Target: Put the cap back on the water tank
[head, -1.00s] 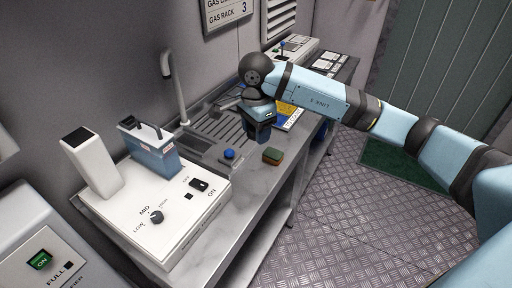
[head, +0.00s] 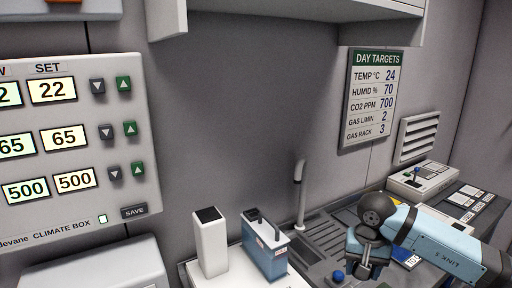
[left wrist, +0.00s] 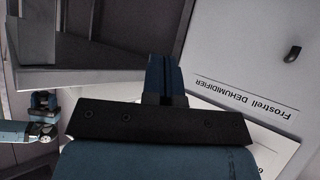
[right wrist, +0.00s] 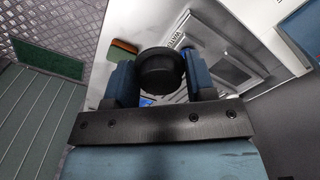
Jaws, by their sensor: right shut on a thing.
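My right gripper (right wrist: 160,76) is shut on a dark round cap (right wrist: 160,70), held between its two blue fingers in the right wrist view. In the head view the right gripper (head: 368,262) is over the grey sink area, and the cap is not clear there. A blue tank (head: 264,255) with a dark handle stands on the white unit, left of the right gripper and apart from it; I cannot tell whether it is the water tank. My left gripper (left wrist: 166,78) shows only in the left wrist view, its fingers together with nothing visible between them.
A white block with a black top (head: 209,245) stands left of the blue tank. A grey tap (head: 299,190) rises behind the sink. A blue knob (head: 338,276) is near the right gripper. A green and brown sponge (right wrist: 123,48) lies on the counter. A dehumidifier panel (left wrist: 245,45) is near the left gripper.

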